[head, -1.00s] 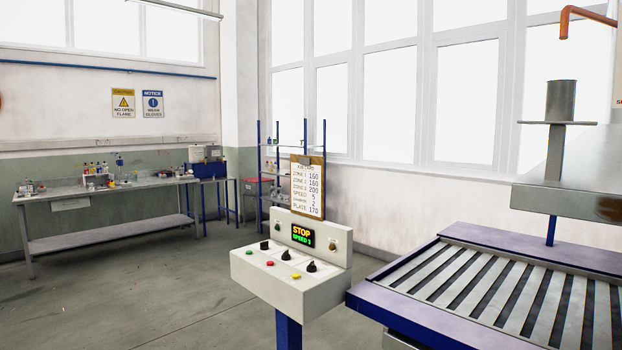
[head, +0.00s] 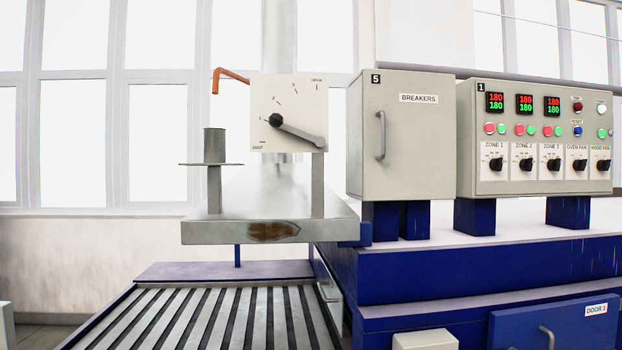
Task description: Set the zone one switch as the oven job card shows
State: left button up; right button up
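The zone one switch (head: 495,164) is a black rotary knob on a white plate labelled ZONE 1, at the left of the lower row on the grey control panel (head: 470,130) marked 1. Its pointer looks roughly upright; the small position marks cannot be read. The zone one display (head: 495,102) above it reads 180 in red over 180 in green. A red and a green button sit between them. The oven job card is out of view now. Neither of my grippers is in view.
Similar knobs for ZONE 2 (head: 525,164), ZONE 3 (head: 554,164), OVEN FAN (head: 579,165) and HOOD FAN (head: 603,165) sit close beside. A BREAKERS cabinet (head: 405,150) stands left of the panel. A slatted conveyor (head: 215,318) and a damper lever (head: 300,134) are further left.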

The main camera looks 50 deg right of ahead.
aim_at(496, 165)
jog(key=z, duration=0.9)
jog(key=l+z, duration=0.35)
jog(key=i+l+z, duration=0.1)
jog(key=z, duration=0.3)
jog(key=l, duration=0.1)
